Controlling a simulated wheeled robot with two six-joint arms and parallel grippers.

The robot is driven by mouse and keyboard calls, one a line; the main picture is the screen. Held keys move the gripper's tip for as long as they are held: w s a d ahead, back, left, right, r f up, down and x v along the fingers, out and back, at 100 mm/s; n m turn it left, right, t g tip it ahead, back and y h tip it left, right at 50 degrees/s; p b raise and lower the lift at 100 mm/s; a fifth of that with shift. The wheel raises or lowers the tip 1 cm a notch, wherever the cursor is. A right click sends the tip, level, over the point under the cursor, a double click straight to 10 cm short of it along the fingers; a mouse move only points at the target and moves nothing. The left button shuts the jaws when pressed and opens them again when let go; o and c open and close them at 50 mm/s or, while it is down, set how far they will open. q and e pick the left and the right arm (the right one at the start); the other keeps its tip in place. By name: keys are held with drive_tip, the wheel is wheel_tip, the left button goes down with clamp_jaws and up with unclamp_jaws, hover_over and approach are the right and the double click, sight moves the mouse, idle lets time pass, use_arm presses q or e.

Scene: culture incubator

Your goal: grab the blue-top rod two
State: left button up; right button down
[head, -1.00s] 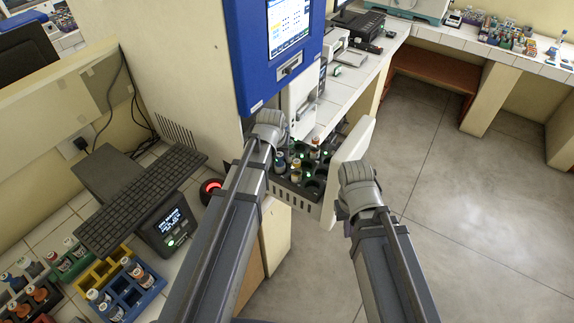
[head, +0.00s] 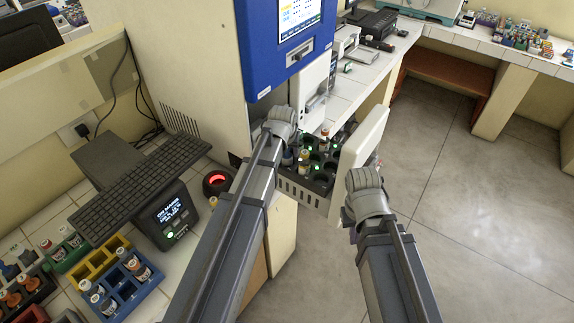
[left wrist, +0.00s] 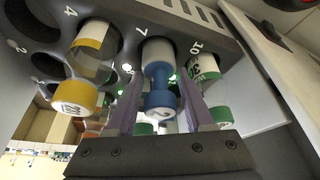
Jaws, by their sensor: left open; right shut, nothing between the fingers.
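The blue-top rod (left wrist: 160,78) shows in the left wrist view, in the drawer rack by the number 7. My right gripper (head: 366,190) is shut and empty, beside the drawer's white front.
A yellow-top rod (left wrist: 77,97) stands by number 4 and a green-top rod (left wrist: 205,80) by number 10, close to the left gripper's fingers. The white drawer front (head: 362,150) stands between my arms.

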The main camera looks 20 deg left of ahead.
use_arm(q)
drive_tip(key=shift+f, duration=0.1)
clamp_jaws()
idle(0.4)
wheel_tip(320, 180, up, 10)
drive_tip(key=p, duration=1)
